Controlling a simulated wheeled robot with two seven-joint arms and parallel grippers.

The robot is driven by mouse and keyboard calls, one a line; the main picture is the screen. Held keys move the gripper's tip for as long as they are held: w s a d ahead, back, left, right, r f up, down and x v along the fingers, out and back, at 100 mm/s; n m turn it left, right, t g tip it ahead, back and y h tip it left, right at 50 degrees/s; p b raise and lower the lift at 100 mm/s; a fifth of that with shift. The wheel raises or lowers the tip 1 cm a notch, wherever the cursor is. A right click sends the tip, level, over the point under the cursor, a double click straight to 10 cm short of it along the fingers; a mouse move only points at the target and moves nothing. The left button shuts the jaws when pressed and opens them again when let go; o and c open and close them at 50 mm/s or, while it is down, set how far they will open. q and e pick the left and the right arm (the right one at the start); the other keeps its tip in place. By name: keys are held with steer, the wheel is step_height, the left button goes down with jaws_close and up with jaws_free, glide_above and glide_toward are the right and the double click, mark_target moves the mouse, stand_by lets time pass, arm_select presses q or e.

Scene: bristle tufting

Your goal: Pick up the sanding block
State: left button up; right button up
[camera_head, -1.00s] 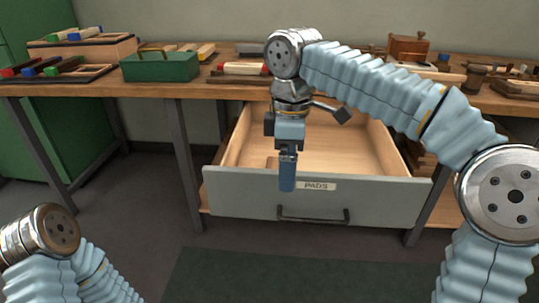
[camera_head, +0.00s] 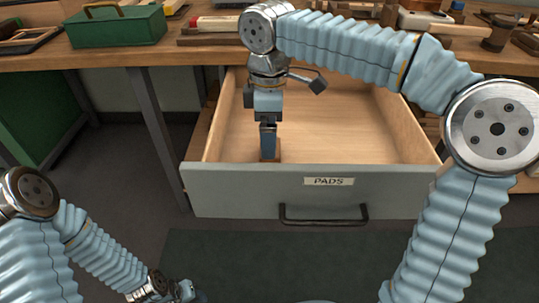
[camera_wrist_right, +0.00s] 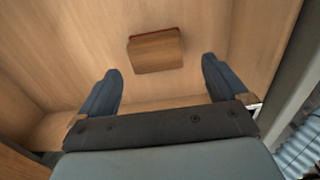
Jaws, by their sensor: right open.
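The sanding block (camera_wrist_right: 156,50), a small wooden block with a reddish edge, lies on the floor of the open drawer in the right wrist view. In the head view only a brown sliver of the sanding block (camera_head: 277,150) shows, mostly hidden by my right gripper (camera_head: 268,156). My right gripper (camera_wrist_right: 161,70) points down into the drawer with its two dark blue fingers spread and nothing between them. The block lies beyond the fingertips, roughly centred between them, apart from both. My left arm is at the lower left, and its gripper fingers are out of frame.
The drawer (camera_head: 350,120) is pulled out, with a grey front (camera_head: 240,190) labelled PADS and a dark handle (camera_head: 322,215). Its wooden walls surround the block closely enough to matter. The workbench (camera_head: 100,58) above holds a green toolbox (camera_head: 115,27) and tools.

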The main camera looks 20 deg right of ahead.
steer(key=f, duration=0.3)
steer(key=f+b, duration=0.1)
steer(key=f, duration=0.1)
steer(key=shift+w+d+f, duration=0.2)
steer(key=shift+f, duration=0.2)
steer(key=c, duration=1)
steer(key=shift+o, duration=0.2)
steer(key=shift+r, duration=0.1)
step_height(320, 180, up, 10)
steer(key=shift+f+p, duration=0.1)
steer(key=shift+p, duration=1.1)
